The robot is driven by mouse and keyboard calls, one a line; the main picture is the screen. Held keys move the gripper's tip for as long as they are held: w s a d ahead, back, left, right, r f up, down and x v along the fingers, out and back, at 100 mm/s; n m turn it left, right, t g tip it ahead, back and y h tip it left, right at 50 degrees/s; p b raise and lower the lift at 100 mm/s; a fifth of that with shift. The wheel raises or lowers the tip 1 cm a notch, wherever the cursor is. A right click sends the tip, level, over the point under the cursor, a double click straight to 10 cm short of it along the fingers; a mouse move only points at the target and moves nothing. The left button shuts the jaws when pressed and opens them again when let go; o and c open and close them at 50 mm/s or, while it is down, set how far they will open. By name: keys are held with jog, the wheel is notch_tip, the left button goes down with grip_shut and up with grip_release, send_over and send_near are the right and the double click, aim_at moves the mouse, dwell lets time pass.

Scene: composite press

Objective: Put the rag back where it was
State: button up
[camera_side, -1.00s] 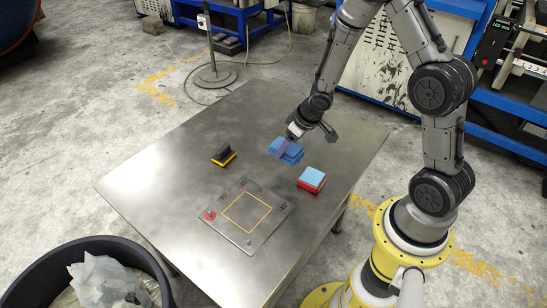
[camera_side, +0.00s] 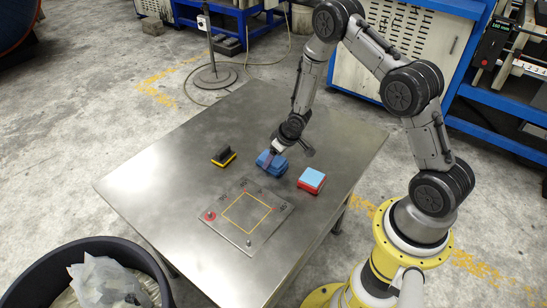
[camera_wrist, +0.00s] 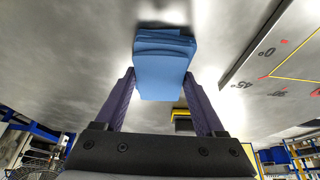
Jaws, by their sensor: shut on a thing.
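The rag (camera_side: 271,163) is a folded blue cloth, held at the metal table's surface or just above it; I cannot tell if it touches. My gripper (camera_side: 277,152) is shut on it from above. In the wrist view the folded rag (camera_wrist: 164,62) sits between the two purple fingers of my gripper (camera_wrist: 165,88), and its far part sticks out beyond them.
A red block with a light blue top (camera_side: 312,178) stands right of the rag. A black and yellow hand tool (camera_side: 223,156) lies to the left. A flat plate with a yellow square (camera_side: 230,228) lies in front. The table's (camera_side: 150,185) left part is clear.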

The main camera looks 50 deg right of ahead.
jog(key=shift+f, duration=0.1)
jog(key=o, duration=1.5)
jog(key=shift+c, duration=0.2)
jog(key=s+r+h, duration=0.1)
jog(key=s+r, duration=0.2)
jog(key=r, duration=0.6)
jog(key=s+r+t+h, duration=0.1)
jog(key=s+r, duration=0.3)
jog(key=r, duration=0.5)
jog(key=s+r+h, duration=0.1)
jog(key=s+r, duration=0.2)
jog(key=r, duration=0.7)
jog(key=s+a+r+y, duration=0.1)
jog(key=s+a+r, duration=0.2)
jog(key=s, duration=0.6)
jog(key=s+a+r+y, duration=0.2)
jog(key=s+a+r, duration=0.2)
jog(key=s, duration=0.6)
jog(key=a, duration=0.2)
jog(key=shift+a+r, duration=0.2)
jog(key=shift+a, duration=0.2)
